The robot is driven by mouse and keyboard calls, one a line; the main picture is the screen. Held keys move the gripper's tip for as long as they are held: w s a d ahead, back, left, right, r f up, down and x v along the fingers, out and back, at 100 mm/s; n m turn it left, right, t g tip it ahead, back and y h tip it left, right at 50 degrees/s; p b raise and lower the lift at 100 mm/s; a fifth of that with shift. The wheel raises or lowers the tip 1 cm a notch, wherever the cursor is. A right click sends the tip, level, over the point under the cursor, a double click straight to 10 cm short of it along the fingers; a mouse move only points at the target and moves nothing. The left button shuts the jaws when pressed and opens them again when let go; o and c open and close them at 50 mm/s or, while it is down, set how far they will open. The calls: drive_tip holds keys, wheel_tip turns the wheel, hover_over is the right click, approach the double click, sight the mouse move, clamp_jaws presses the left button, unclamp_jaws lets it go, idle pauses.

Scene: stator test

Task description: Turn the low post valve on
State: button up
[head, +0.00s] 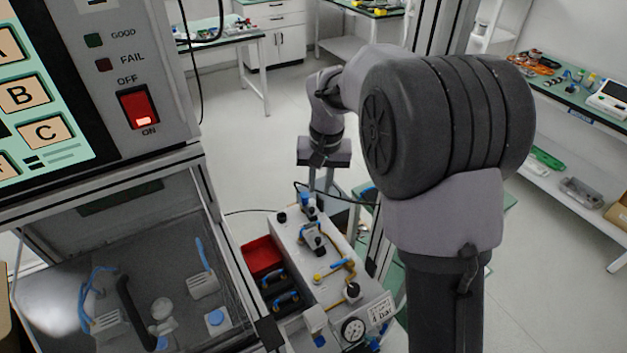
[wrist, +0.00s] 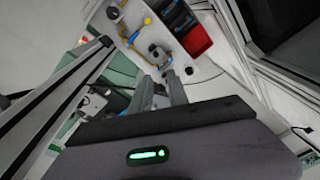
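The white valve panel (head: 287,240) lies below my gripper in the head view and shows at the top of the wrist view (wrist: 200,68). Several small valves stand on it. One with blue and dark parts (head: 308,203) is at its far end. A grey fitting (wrist: 158,54) with blue beside it lies just beyond my fingertips in the wrist view. I cannot tell surely which valve is the low post valve, or its handle position. My gripper (head: 321,186) points down over the far end. Its two fingers (wrist: 159,82) are apart, with nothing visible between them.
A red bin (head: 261,256) and black trays with blue handles (head: 285,300) stand left of the panel. A pressure gauge (head: 352,328) is at its near end. A clear-fronted test cabinet (head: 150,255) stands at the left. Uprights run close to the right side.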

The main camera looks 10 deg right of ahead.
drive_tip(key=w+f+g+p, duration=0.1)
drive_tip(key=w+f, duration=0.3)
drive_tip(key=f, duration=0.5)
drive_tip(key=shift+w+d+n, duration=0.3)
drive_tip(key=shift+w+d, duration=0.1)
drive_tip(key=shift+f, duration=0.1)
